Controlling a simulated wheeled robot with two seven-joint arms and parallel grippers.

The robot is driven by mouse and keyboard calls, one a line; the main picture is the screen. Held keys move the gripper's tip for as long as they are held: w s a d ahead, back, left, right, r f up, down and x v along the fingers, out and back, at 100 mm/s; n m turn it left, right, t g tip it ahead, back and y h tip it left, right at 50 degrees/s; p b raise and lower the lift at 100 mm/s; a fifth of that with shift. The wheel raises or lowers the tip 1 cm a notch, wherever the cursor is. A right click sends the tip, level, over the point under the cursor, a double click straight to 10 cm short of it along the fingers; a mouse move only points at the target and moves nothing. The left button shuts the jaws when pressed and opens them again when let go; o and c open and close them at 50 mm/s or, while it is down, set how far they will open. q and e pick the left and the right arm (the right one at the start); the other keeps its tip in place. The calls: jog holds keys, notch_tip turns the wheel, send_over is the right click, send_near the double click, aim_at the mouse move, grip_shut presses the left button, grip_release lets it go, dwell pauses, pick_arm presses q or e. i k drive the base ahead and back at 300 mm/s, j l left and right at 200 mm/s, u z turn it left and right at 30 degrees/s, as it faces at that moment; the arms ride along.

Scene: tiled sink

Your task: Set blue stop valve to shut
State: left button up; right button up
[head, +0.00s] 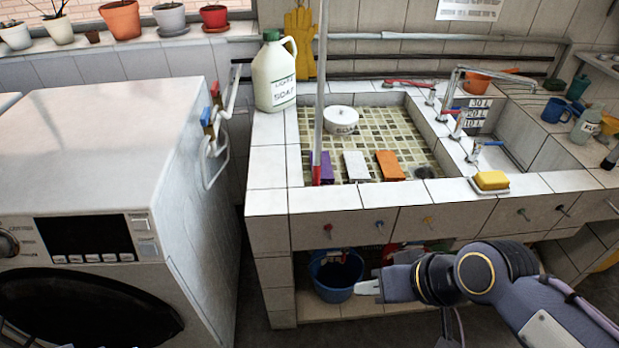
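My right gripper (366,289) is low in front of the sink's open shelf, far to the right of and below these handles, and touches neither. Its pale fingertips point left; I cannot tell whether they are parted. My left gripper is not in view.
The white washing machine (100,150) fills the left, with a narrow floor gap beside the tiled sink (268,170). A soap jug (274,80) stands on the sink's back-left corner. A blue bucket (334,285) is under the sink, behind my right gripper.

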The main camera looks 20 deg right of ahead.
aim_at(400, 245)
jog(key=z, duration=1.55)
jog(key=i+l, duration=0.1)
jog(key=l, duration=0.25)
jog(key=i+l, duration=0.1)
jog(key=l, duration=0.3)
jog(key=u, duration=0.4)
jog(key=l+u, duration=0.15)
jog(key=u, duration=0.6)
jog(key=l+u, duration=0.15)
jog(key=u, duration=0.25)
